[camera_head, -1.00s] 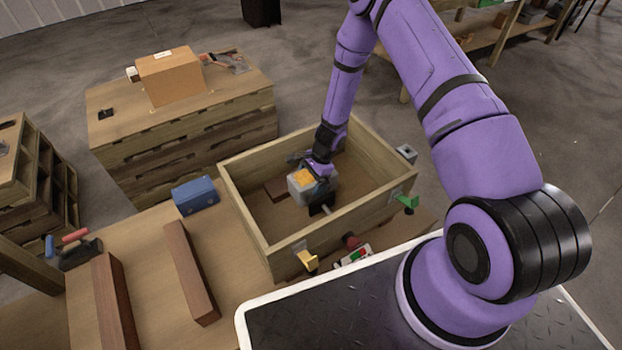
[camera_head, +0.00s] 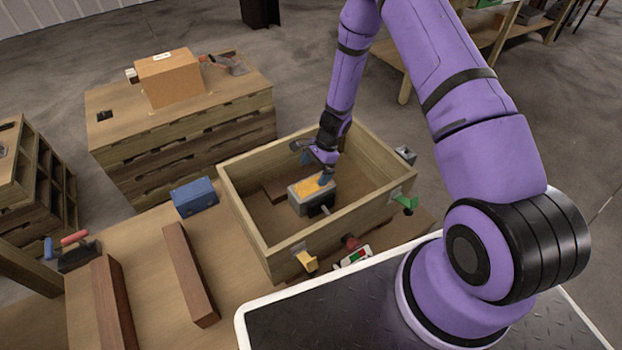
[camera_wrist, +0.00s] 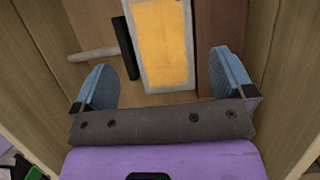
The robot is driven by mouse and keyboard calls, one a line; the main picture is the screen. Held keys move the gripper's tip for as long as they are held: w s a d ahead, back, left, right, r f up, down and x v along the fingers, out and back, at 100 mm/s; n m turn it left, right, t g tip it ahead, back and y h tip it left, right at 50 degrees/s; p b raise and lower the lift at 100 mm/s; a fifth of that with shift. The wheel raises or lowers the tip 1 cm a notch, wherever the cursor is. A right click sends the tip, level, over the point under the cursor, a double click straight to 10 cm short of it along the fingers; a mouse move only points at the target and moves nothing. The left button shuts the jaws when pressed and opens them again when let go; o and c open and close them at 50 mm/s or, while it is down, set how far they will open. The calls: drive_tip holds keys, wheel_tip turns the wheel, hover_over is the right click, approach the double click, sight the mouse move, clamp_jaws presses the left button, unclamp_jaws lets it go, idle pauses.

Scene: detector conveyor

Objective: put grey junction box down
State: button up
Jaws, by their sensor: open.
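The grey junction box (camera_head: 299,204) with a yellow-orange top rests inside the wooden crate (camera_head: 243,222). In the wrist view the box (camera_wrist: 146,84) lies ahead of the fingers, its yellow face toward the camera. My gripper (camera_head: 316,170) is just above and behind the box in the head view. In the wrist view my gripper (camera_wrist: 166,80) has its two blue fingers spread wide, with nothing held between them. The near end of the box is close to the gap between the fingertips.
A brown block (camera_head: 275,190) lies in the crate beside the box. The crate walls surround my gripper. A blue box (camera_head: 194,196) and brown beams (camera_head: 190,272) are on the table at left.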

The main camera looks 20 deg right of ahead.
drive_tip(key=s+d+r+n+t, duration=0.1)
drive_tip(key=s+r+n, duration=0.15)
drive_tip(key=r, duration=1.05)
drive_tip(key=s+r+n+t+h, duration=0.1)
drive_tip(key=s+r+n, duration=0.15)
drive_tip(key=r, duration=1.05)
drive_tip(key=s+d+r+n, duration=0.1)
drive_tip(key=r+n, duration=0.2)
drive_tip(key=r, duration=1)
drive_tip(key=s+d+r+n+t+h, duration=0.1)
drive_tip(key=s+r+n, duration=0.1)
drive_tip(key=s+r, duration=0.3)
drive_tip(key=s+d+r+n+t+h, duration=0.1)
drive_tip(key=s+r+n, duration=0.2)
drive_tip(key=s, duration=0.8)
drive_tip(key=s+d+r+n+t+h, duration=0.1)
drive_tip(key=s+r+n+t, duration=0.1)
drive_tip(key=s+r, duration=0.5)
drive_tip(key=shift+s+n, duration=0.4)
drive_tip(key=shift+s, duration=0.3)
